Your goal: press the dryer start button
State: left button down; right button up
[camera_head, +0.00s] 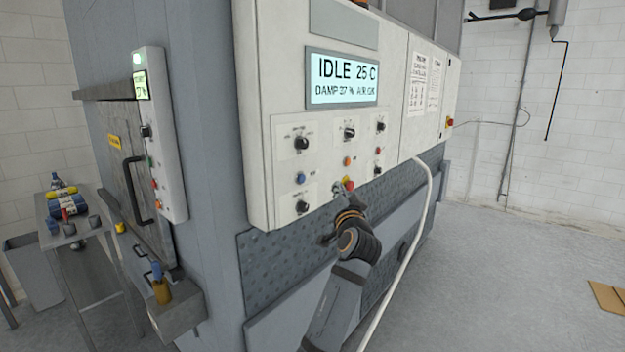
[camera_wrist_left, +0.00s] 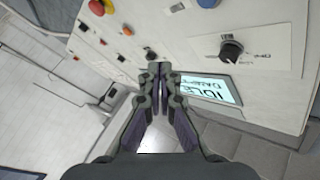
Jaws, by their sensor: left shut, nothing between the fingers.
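The white control panel (camera_head: 270,100) has a display (camera_head: 342,80) reading "IDLE 25 C". Below it are black knobs, a blue button (camera_head: 300,178), an orange button (camera_head: 347,161) and a red-and-yellow stop button (camera_head: 348,184). I cannot tell which one is the dryer start button; the labels are too small. My left gripper (camera_head: 338,188) is in front of the panel's lower part, partly overlapping the controls near the stop button. In the left wrist view the gripper (camera_wrist_left: 157,70) is shut and empty, with the display (camera_wrist_left: 208,88) beside it; contact cannot be told. My right gripper is not in view.
A narrow side panel (camera_head: 165,120) with small buttons stands left, beside a door with a handle (camera_head: 133,190). A metal table (camera_head: 85,232) with tools is at far left. A white hose (camera_head: 412,230) hangs right of my arm.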

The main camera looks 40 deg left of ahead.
aim_at(301, 178)
pick_arm(q)
jog(key=a+p, duration=0.1)
jog(key=a, duration=0.8)
jog(key=shift+w, duration=0.3)
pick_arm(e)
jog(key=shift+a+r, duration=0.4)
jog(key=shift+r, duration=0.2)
pick_arm(q)
jog(key=shift+a+f, duration=0.1)
jog(key=shift+a, duration=0.05)
dwell(0.6)
jog(key=shift+a, duration=0.35)
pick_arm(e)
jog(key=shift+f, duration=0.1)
pick_arm(q)
jog(key=shift+w+a, duration=0.1)
jog(key=shift+a, duration=0.4)
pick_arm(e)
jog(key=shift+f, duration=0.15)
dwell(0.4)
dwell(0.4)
pick_arm(q)
jog(key=shift+d+b, duration=0.3)
jog(key=shift+d, duration=0.6)
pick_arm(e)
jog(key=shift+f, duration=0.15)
